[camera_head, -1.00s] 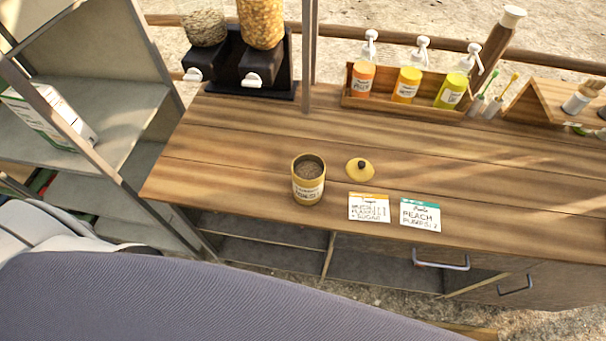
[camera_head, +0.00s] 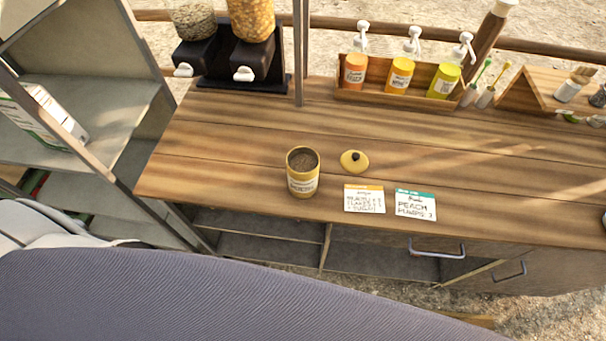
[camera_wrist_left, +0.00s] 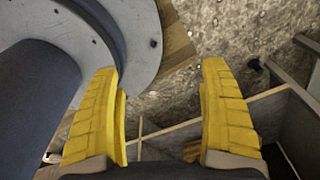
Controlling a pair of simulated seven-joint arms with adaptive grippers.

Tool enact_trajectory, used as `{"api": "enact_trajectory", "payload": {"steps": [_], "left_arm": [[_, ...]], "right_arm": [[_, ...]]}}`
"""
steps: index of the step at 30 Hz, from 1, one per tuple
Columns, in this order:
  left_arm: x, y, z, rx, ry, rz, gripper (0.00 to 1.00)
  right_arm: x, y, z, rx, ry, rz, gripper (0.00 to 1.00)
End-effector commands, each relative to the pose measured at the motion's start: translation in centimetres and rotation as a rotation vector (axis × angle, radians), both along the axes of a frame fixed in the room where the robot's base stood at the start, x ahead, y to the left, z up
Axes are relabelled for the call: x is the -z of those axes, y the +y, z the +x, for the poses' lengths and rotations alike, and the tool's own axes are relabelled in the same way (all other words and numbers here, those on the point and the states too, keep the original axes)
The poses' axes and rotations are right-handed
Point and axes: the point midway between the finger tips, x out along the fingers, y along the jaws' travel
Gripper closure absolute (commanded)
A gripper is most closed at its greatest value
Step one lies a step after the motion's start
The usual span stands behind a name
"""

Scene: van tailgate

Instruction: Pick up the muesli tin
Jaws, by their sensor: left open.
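The muesli tin (camera_head: 303,182) is a yellow can with a white label, standing upright and open on the wooden counter, with brown contents showing at its top. A yellow lid with a dark knob (camera_head: 354,161) lies on the counter just right of it. My left gripper (camera_wrist_left: 162,115) shows in the left wrist view with its two yellow fingers wide apart and nothing between them. It is over gravel ground and wooden framing, away from the tin. Neither gripper shows in the head view.
Two label cards, one yellow-edged (camera_head: 364,199) and one green-edged (camera_head: 415,204), lie right of the tin. Behind stand a dispenser (camera_head: 238,62) and a wooden rack of pump bottles (camera_head: 345,95). A shelf unit (camera_head: 90,90) is at left.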

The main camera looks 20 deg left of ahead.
Motion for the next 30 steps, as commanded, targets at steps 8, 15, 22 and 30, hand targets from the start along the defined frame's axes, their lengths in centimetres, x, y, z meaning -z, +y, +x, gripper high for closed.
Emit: {"api": "enact_trajectory", "payload": {"steps": [8,15,22,30], "left_arm": [[0.0,0.0,0.0,0.000,0.000,0.000,0.06],[0.0,0.4,-2.1,0.000,0.021,0.004,0.06],[-0.9,1.6,-8.1,-0.005,0.061,0.013,0.06],[-4.4,2.5,-5.6,0.112,-0.090,0.036,0.06]], "right_arm": [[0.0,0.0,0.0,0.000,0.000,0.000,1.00],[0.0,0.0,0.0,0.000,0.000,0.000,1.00],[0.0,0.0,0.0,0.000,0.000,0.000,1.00],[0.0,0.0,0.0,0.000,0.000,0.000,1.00]]}}
